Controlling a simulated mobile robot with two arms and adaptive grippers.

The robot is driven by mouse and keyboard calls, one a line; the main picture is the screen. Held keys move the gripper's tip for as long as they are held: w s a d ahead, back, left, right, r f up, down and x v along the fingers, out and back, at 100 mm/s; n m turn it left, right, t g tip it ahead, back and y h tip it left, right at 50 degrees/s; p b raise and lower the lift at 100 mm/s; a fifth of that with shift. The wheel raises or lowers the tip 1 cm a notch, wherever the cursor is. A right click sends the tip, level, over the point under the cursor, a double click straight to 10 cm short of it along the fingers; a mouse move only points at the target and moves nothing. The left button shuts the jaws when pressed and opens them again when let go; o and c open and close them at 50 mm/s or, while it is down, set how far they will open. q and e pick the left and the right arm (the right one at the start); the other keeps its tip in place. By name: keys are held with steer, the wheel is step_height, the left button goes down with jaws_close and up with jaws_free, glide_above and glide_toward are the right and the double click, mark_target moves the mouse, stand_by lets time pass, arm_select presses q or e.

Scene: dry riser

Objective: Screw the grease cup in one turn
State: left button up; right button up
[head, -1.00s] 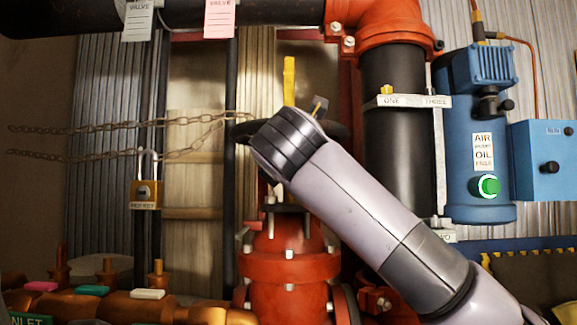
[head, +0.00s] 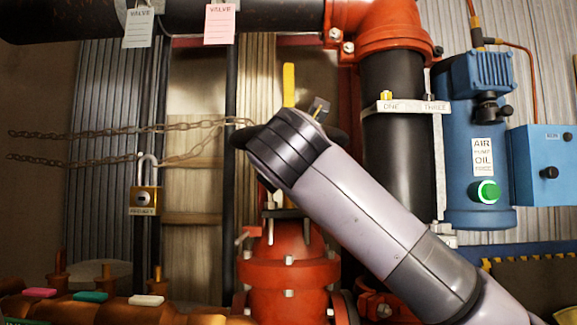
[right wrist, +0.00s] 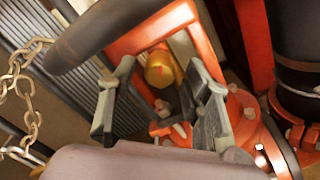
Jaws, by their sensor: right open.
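The grease cup (right wrist: 161,69) shows in the right wrist view as a rounded brass-yellow cap inside a red frame. My right gripper (right wrist: 160,92) is open, with one grey finger on each side of the cup in the picture. I cannot tell whether either finger touches it. In the head view my right arm reaches in from the lower right, and its dark wrist end hides the cup and most of the gripper. My left gripper is in neither view.
A red valve body (head: 288,270) stands below my wrist, with a black handwheel (head: 243,136) partly behind it. Chains (head: 110,132) run left from there, and an padlock (head: 144,201) hangs nearby. A black pipe (head: 392,150) and blue pump (head: 470,140) stand right.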

steer(key=s, duration=1)
